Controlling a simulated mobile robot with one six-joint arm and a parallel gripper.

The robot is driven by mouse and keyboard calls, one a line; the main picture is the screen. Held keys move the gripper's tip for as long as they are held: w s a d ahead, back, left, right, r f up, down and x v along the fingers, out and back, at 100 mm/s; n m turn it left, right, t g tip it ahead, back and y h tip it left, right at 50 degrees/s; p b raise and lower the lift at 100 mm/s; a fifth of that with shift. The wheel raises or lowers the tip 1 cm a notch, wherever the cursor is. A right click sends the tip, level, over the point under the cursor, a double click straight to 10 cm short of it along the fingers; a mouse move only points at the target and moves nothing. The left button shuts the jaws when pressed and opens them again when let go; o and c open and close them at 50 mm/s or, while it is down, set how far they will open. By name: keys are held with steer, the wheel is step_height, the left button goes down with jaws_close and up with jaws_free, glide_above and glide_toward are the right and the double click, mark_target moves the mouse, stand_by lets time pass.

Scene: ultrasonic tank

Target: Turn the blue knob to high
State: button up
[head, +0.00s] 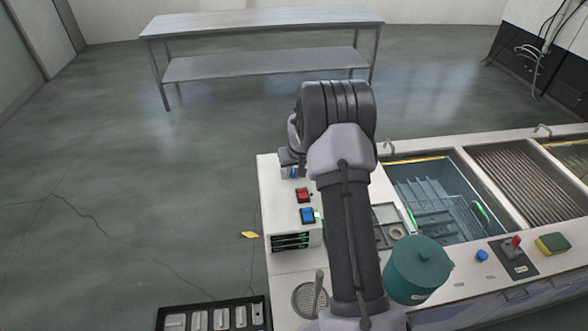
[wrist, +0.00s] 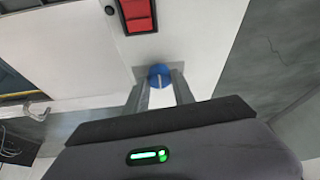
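The blue knob (wrist: 160,71) shows in the wrist view, set in a grey plate on a white panel, with a pale mark on its near side. My gripper (wrist: 160,83) has its two fingers parted, one on each side of the knob. I cannot tell whether the fingertips touch it. In the head view a small bit of blue (head: 294,172) shows beside my gripper at the far end of the white control box (head: 280,226); my arm hides much of this spot. The knob's setting and any "high" label are not readable.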

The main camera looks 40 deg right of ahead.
jaws_close()
steer(key=shift+m, duration=0.4)
steer(key=shift+w+a+f+m+h+b, duration=0.1)
steer(key=shift+m+h+b, duration=0.5)
steer(key=shift+m, duration=0.4)
steer(key=m+b, duration=0.1)
steer(key=b, duration=0.1)
steer(key=m+g+h+b, duration=0.1)
steer(key=m+b, duration=0.1)
steer(key=b, duration=0.1)
steer(key=shift+w+f+m, duration=0.1)
steer(key=shift+f+m, duration=0.1)
steer(key=shift+m, duration=0.1)
steer(key=shift+a+r+m+g+b, duration=0.15)
steer(key=shift+m+g+b, duration=0.45)
steer(key=shift+m+b, duration=0.6)
steer(key=shift+r+m+g+h+b, duration=0.15)
steer(key=shift+m+g+h+b, duration=0.3)
steer(key=shift+m, duration=1.05)
steer(key=shift+g, duration=0.25)
